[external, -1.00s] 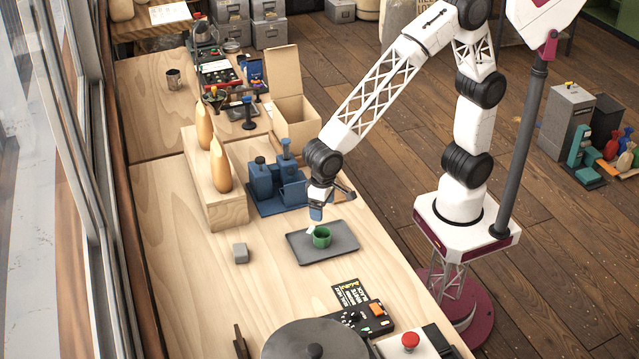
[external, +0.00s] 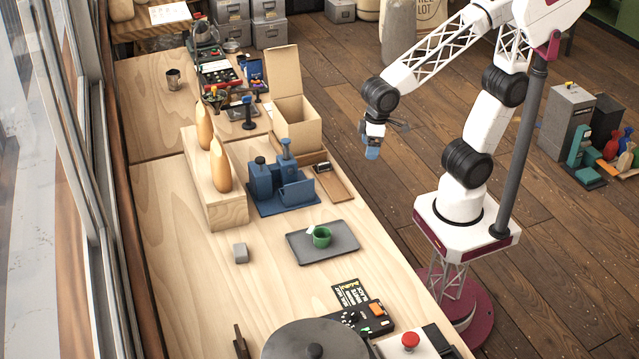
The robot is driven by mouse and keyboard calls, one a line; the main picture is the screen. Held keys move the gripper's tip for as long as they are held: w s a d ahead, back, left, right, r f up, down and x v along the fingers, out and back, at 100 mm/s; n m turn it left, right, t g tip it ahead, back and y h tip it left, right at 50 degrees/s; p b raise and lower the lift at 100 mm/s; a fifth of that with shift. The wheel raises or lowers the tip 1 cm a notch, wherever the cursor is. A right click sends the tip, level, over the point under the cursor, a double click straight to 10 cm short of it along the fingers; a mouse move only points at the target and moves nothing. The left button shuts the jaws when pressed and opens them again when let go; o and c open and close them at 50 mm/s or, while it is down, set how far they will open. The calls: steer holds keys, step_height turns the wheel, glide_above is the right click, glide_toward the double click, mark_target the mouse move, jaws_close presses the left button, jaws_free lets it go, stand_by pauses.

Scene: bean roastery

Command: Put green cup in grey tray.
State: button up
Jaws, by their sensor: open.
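A small white tag-like bit shows at the cup's rim. The grey tray lies flat on the wooden table near its right edge. My gripper (external: 372,152) is raised, up and to the right of the cup and tray, well apart from both. It is open and nothing shows in it. Its fingers are small and partly hidden in this view.
A blue machine set (external: 283,187) stands behind the tray, with an open cardboard box (external: 295,120) further back. A black control panel (external: 366,317) and a round dark lid (external: 315,343) are in front.

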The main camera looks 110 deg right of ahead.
steer(key=s+d+n+t, duration=0.1)
steer(key=s+d+n, duration=0.2)
steer(key=s, duration=1.1)
steer(key=shift+s+d+r, duration=0.15)
steer(key=shift+d+r, duration=0.1)
steer(key=shift+r, duration=0.1)
